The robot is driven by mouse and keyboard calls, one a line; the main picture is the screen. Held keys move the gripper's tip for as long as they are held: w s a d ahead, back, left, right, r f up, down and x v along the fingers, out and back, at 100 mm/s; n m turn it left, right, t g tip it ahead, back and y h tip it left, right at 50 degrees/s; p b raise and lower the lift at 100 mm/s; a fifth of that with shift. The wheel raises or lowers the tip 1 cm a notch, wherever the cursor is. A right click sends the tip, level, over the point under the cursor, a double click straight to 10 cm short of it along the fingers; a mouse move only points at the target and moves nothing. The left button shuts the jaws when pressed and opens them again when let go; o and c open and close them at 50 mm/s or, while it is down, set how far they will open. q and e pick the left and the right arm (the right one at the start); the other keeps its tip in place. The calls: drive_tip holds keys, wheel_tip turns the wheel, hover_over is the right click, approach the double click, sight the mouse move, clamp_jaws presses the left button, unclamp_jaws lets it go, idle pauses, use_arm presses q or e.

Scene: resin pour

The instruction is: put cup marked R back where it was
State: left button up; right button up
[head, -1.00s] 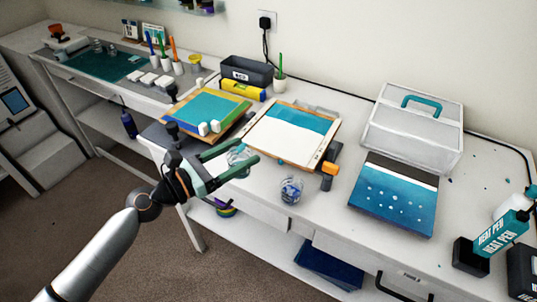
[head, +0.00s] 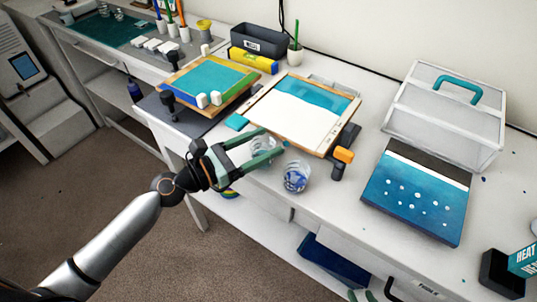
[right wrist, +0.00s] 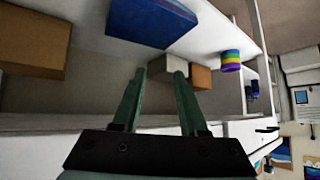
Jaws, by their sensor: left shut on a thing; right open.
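My left gripper (head: 278,146) is shut on a clear cup (head: 263,144) at the table's front edge, just below the white canvas board. I cannot tell whether its base touches the table. A second clear cup (head: 296,177) with blue contents stands to its right, close by and apart from the fingers. I cannot read an R on either cup. My right gripper (right wrist: 160,75) is open and empty in the right wrist view, low in front of the shelf under the table.
A clamped board with a white and teal canvas (head: 300,105) lies behind the cups, its orange-ended clamp (head: 343,155) close to the second cup. A blue dotted panel (head: 415,195) and a clear case (head: 447,115) stand right. A blue slab (right wrist: 150,20) rests on the lower shelf.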

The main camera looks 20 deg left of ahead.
use_arm(q)
drive_tip(key=shift+f+b, duration=0.6)
drive_tip(key=shift+f, duration=0.2)
drive_tip(key=shift+r, duration=0.1)
use_arm(e)
drive_tip(key=shift+w+d+f, duration=0.1)
drive_tip(key=shift+d+f, duration=0.15)
drive_tip(key=shift+f, duration=0.3)
drive_tip(key=shift+w+d+f, duration=0.1)
drive_tip(key=shift+d+f, duration=0.1)
drive_tip(key=shift+f, duration=0.35)
use_arm(q)
drive_tip(key=shift+a, duration=0.1)
use_arm(e)
drive_tip(key=shift+s, duration=0.1)
use_arm(q)
drive_tip(key=shift+f, duration=0.25)
drive_tip(key=o, duration=1.1)
use_arm(e)
drive_tip(key=shift+f, duration=0.1)
use_arm(q)
drive_tip(key=shift+r, duration=0.1)
